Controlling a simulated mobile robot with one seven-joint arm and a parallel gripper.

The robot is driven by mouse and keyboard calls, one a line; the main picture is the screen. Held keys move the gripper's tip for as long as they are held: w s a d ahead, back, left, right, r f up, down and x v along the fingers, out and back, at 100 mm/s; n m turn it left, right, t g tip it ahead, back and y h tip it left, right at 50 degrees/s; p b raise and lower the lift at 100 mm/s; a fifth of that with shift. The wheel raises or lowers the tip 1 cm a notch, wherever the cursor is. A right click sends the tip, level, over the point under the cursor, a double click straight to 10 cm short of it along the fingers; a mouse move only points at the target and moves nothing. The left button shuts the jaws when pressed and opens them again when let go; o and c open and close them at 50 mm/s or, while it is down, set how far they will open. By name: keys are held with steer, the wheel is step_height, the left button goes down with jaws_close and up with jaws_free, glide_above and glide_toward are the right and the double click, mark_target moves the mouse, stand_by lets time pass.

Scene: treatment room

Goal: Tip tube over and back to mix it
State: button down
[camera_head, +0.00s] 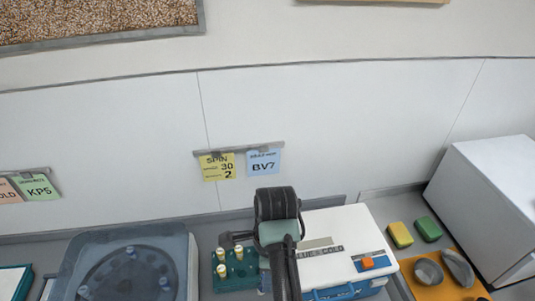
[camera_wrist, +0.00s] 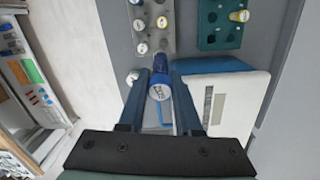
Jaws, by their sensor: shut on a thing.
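My gripper (camera_wrist: 160,80) is shut on a blue tube (camera_wrist: 160,64) with a pale, printed round end that faces the wrist camera. The tube sits between the two dark fingers, clear of the racks as far as I can see; its exact tilt is hard to tell. In the head view my arm hides the fingers and the held tube. A teal rack (camera_head: 226,284) with several pale-capped tubes stands just left of my arm. The teal rack (camera_wrist: 208,40) also shows at the top of the wrist view, with a yellow-capped tube (camera_wrist: 239,16).
A grey rack (camera_wrist: 146,33) holds several tubes. A white device (camera_head: 325,230) with an orange button stands right of my arm. A clear-lidded centrifuge (camera_head: 85,250) is at left. An orange tray (camera_head: 440,258) with metal bowls, two sponges (camera_head: 400,234) and a white cabinet (camera_head: 490,190) are at right.

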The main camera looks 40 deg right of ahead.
steer(key=y, duration=0.1)
steer(key=t+y, duration=0.1)
steer(key=shift+d+y, duration=0.25)
steer(key=shift+y, duration=0.05)
steer(key=t+y, duration=0.3)
steer(key=y, duration=0.1)
steer(key=shift+a+y, duration=0.1)
steer(key=shift+y, duration=0.2)
steer(key=t+y, duration=0.1)
steer(key=y, duration=0.2)
steer(key=shift+t, duration=0.4)
steer(key=shift+f+t+y+b, duration=0.15)
steer(key=shift+t+y+b, duration=0.6)
steer(key=shift+y, duration=0.55)
steer(key=shift+b, duration=0.35)
steer(key=shift+r, duration=0.2)
